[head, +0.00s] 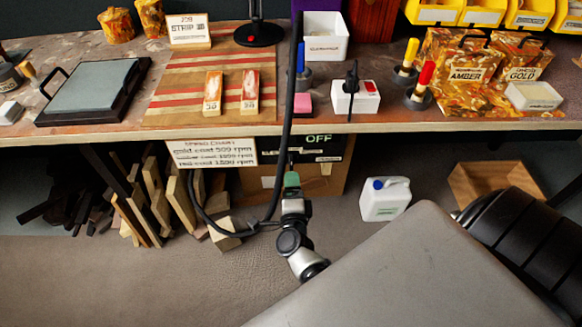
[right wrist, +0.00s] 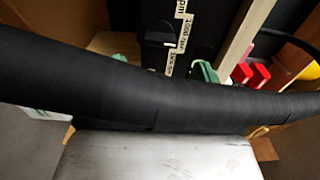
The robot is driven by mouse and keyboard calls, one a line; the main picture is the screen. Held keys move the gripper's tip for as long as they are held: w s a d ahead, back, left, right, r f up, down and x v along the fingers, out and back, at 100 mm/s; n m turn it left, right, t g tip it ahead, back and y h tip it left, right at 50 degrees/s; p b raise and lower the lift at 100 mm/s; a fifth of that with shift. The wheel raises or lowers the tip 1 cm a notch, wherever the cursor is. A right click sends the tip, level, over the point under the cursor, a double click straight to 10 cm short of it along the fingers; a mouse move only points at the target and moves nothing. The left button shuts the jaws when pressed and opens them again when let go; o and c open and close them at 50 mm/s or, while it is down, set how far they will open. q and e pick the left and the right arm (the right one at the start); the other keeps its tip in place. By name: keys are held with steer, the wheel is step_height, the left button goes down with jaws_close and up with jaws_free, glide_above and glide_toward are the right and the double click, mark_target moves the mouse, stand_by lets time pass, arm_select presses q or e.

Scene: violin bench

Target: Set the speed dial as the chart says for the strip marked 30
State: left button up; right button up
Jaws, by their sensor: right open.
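The speed chart (head: 212,152) hangs at the bench's front edge; it appears to read gold coat 500 rpm and red coat 1500 rpm, with a less clear line between. Beside it a black control panel (head: 330,150) shows OFF. Two coated strips (head: 212,92) (head: 250,92) lie on a striped cloth; their marks are too small to read surely. My right gripper (head: 292,178) is low in front of the panel, open, with green fingertips. In the right wrist view a black dial (right wrist: 155,42) sits beside rpm labels; its setting is unclear. My left gripper is out of view.
A black hose (head: 284,130) hangs down past the panel; a thick black tube (right wrist: 140,95) crosses the right wrist view. A white jug (head: 385,199) stands on the floor and wood offcuts (head: 150,205) lean under the bench. A job card (head: 190,30) stands behind the cloth.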

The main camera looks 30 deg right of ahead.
steer(key=shift+v, duration=1.5)
